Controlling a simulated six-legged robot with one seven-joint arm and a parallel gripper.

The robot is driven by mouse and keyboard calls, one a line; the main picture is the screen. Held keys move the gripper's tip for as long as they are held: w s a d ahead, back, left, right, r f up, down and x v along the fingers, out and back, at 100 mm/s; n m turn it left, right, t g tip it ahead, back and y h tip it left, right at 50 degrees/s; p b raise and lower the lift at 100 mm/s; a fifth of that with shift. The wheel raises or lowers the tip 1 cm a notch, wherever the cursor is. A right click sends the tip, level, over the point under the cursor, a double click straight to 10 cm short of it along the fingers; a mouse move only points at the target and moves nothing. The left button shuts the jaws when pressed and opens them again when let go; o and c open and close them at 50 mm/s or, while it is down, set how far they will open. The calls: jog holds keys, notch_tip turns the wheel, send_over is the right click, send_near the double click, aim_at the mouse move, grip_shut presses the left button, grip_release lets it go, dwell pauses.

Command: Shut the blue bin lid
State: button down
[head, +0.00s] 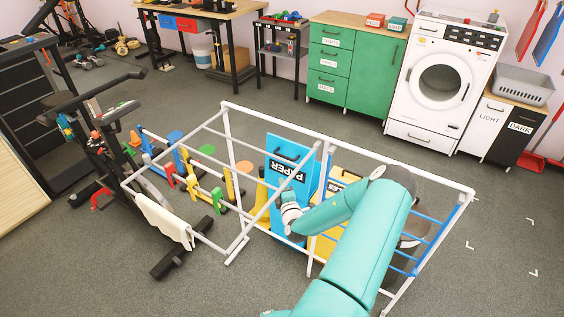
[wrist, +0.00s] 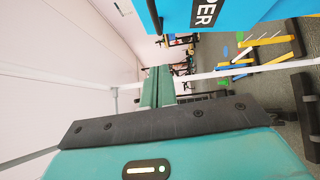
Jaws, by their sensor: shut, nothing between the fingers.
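The blue bin (head: 304,183), labelled PAPER, stands inside a white frame in the middle of the head view. Its blue upper panel rises above the label, with a dark slot or handle near the top; I cannot tell clearly how far the lid is open. My gripper (head: 291,222) is at the bin's front, below the label, partly hidden by my own wrist. In the wrist view the blue panel (wrist: 235,12) with part of the label fills the top edge. My gripper (wrist: 157,72) is shut with its fingers together and empty; whether it touches the bin is unclear.
A white tube frame (head: 228,135) surrounds the bins, with bars close to my arm. A yellow bin (head: 345,170) stands just right of the blue one. An exercise bike (head: 100,140) and coloured parts stand left. Open floor lies behind, before the green cabinet (head: 350,65).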

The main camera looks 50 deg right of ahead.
send_near(280, 156)
jog(key=w, duration=0.3)
jog(key=d, duration=0.1)
jog(key=w+d, duration=0.1)
jog(key=d, duration=0.1)
jog(key=shift+d, duration=0.35)
jog(key=shift+d, duration=0.1)
